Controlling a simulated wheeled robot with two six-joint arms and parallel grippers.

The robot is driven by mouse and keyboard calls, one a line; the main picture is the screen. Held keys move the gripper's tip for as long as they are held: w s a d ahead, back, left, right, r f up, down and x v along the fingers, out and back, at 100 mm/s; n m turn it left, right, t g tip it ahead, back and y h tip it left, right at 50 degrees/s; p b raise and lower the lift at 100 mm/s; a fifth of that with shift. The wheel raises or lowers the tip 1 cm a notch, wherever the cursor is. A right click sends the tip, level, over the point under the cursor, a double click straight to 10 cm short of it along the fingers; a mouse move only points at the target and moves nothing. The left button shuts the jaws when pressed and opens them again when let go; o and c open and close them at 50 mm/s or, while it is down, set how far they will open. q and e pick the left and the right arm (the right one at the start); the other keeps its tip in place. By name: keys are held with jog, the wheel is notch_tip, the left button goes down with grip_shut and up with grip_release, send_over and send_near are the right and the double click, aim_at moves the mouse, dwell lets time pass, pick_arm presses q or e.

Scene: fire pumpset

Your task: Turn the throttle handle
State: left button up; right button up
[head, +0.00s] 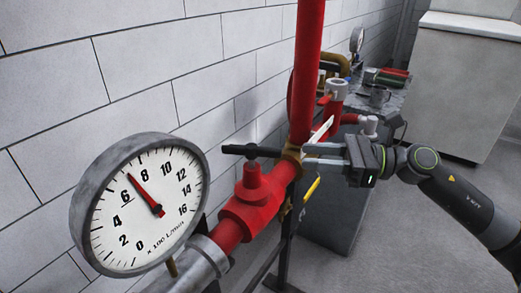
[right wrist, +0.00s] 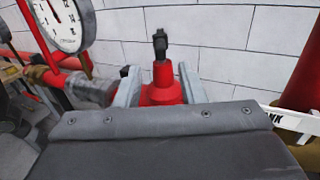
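The throttle handle (head: 250,151) is a black bar on top of the red valve body (head: 252,190), lying roughly level across it in the head view. In the right wrist view the handle (right wrist: 160,44) stands out beyond the red valve (right wrist: 162,88). My right gripper (head: 304,154) comes in from the right with its fingers pointing at the handle's near end, a short gap apart from it. In the wrist view its two fingers (right wrist: 159,82) are spread either side of the red valve with nothing gripped. My left gripper is not in view.
A large round gauge (head: 145,205) stands at the left of the pipe. A red vertical pipe (head: 305,75) rises just behind my right fingers, with a white lever (head: 319,133) and a yellow handle (head: 312,189) close by. A white brick wall (head: 150,75) runs behind.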

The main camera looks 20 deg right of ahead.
aim_at(260, 156)
jog(key=p+x, duration=0.1)
jog(key=x, duration=0.3)
jog(key=p+x, duration=0.2)
jog(key=x, duration=0.2)
jog(key=shift+w+a+r, duration=0.1)
jog(key=shift+r, duration=0.1)
jog(key=shift+p+x, duration=0.45)
jog(key=shift+x, duration=0.95)
jog(key=shift+f, duration=0.15)
jog(key=shift+c, duration=0.5)
grip_shut()
